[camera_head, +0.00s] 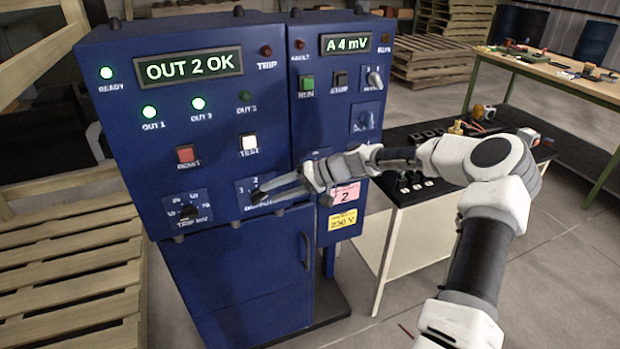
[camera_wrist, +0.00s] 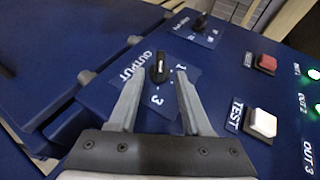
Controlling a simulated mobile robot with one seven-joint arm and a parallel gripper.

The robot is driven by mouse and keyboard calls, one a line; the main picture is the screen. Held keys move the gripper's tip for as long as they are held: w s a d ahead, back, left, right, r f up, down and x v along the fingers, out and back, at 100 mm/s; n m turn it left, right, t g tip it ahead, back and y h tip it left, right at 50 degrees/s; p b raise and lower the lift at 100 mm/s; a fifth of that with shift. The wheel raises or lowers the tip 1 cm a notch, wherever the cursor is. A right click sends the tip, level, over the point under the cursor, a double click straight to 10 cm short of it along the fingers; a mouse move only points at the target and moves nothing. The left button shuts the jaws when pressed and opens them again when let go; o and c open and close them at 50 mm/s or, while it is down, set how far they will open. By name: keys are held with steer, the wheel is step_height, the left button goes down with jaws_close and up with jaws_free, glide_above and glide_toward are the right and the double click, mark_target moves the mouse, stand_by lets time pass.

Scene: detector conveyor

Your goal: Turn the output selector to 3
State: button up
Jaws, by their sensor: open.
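The output selector is a small black knob (camera_wrist: 159,68) with a white pointer mark, on a blue plate marked OUTPUT, with 1 and 3 readable in the wrist view. In that view the pointer runs roughly up and down the picture; I cannot tell which number it marks. My gripper (camera_wrist: 158,82) is open, one finger on each side of the knob; I see no clear contact. In the head view my gripper (camera_head: 278,193) is at the OUTPUT plate (camera_head: 246,187) and hides part of it. The display (camera_head: 188,67) reads OUT 2 OK.
Near the selector are the white TEST button (camera_head: 249,143), the red RESET button (camera_head: 185,154) and the TRIP selector (camera_head: 187,211). The OUT 3 lamp (camera_head: 244,96) is dark. A right-hand panel (camera_head: 343,80) and a black-topped bench (camera_head: 400,190) stand beside the arm.

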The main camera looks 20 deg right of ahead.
steer(key=v, duration=1.3)
steer(key=shift+d, duration=0.2)
steer(key=shift+s+a, duration=0.1)
